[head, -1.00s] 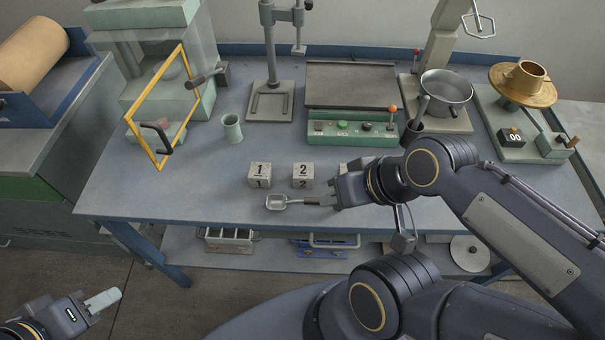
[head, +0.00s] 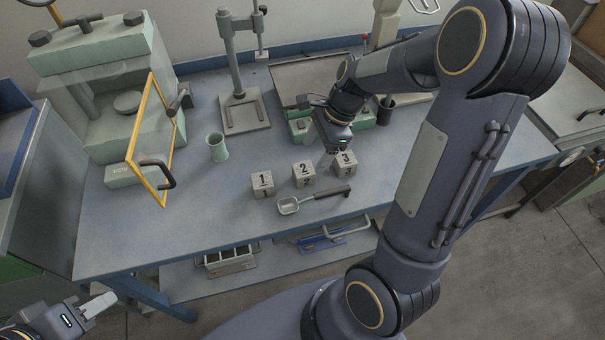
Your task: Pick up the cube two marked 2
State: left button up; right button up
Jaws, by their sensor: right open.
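The cube marked 2 (head: 303,175) is a grey block on the bench, in a row between the cube marked 1 (head: 263,185) and the cube marked 3 (head: 344,164). My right gripper (head: 324,163) is open and points down just behind the row, near the gap between cubes 2 and 3. Its fingertips are small and partly hidden, so I cannot tell if they touch a cube. My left gripper (head: 98,306) is at the lower left, off the bench, away from the cubes; its jaw opening is unclear.
A metal scoop (head: 313,199) with a dark handle lies in front of the cubes. A green cup (head: 217,148) and a yellow-framed machine (head: 150,140) stand to the left. A stand (head: 241,112) and a green control box (head: 300,128) are behind.

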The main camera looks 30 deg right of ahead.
aim_at(305, 169)
jog(key=x, duration=0.7)
jog(key=shift+s+a+b, duration=0.15)
jog(key=shift+a+b, duration=0.15)
jog(key=shift+a, duration=0.05)
jog(key=c, duration=1.2)
